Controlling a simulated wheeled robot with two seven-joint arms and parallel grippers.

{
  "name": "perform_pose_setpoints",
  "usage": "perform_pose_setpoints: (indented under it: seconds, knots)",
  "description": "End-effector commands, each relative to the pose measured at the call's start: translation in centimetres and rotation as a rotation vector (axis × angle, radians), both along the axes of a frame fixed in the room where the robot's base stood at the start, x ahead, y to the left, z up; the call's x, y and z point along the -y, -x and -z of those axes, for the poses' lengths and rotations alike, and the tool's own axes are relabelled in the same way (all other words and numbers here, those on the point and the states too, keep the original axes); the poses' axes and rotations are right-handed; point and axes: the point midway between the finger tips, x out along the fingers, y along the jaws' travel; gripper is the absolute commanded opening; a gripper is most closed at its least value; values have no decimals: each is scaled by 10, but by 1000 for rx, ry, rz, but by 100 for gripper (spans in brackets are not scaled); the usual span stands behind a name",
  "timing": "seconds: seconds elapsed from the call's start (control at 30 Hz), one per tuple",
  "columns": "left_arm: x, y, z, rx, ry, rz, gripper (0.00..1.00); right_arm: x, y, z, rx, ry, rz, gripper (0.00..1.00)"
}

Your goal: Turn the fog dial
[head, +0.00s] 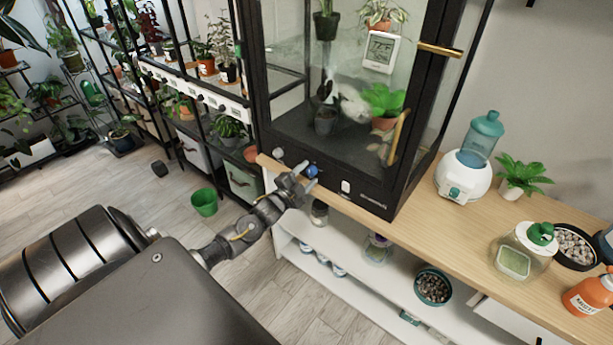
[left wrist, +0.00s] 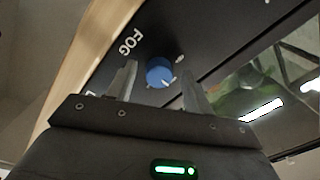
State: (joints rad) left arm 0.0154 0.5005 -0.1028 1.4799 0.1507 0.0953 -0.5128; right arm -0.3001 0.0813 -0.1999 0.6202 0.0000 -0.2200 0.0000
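The fog dial is a small blue knob (head: 312,171) low on the front panel of the black-framed glass plant cabinet (head: 385,203). In the left wrist view the blue knob (left wrist: 159,73) sits beside the white word FOG. My left gripper (head: 302,178) is at the dial in the head view. In the left wrist view its two fingers (left wrist: 158,85) are apart, one on each side of the knob, with visible gaps, so it is open and holds nothing. My right gripper is in neither view.
The cabinet stands on a wooden-topped shelf unit (head: 445,225). A white humidifier with a teal tank (head: 465,175), a small plant (head: 518,176) and a glass jar (head: 520,252) stand to its right. A green bucket (head: 204,202) is on the floor at left.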

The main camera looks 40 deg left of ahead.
Motion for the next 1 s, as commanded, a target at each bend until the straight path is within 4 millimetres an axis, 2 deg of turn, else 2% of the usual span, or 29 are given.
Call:
perform_pose_setpoints:
  seconds: [0.27,0.37,0.8,1.0]
  knots:
    - [1,1,1,0,1,1,51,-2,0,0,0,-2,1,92]
    - [1,9,2,-1,1,2,51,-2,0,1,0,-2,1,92]
    - [3,89,6,-2,1,1,51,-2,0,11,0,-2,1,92]
    - [4,106,5,-1,0,1,51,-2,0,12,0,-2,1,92]
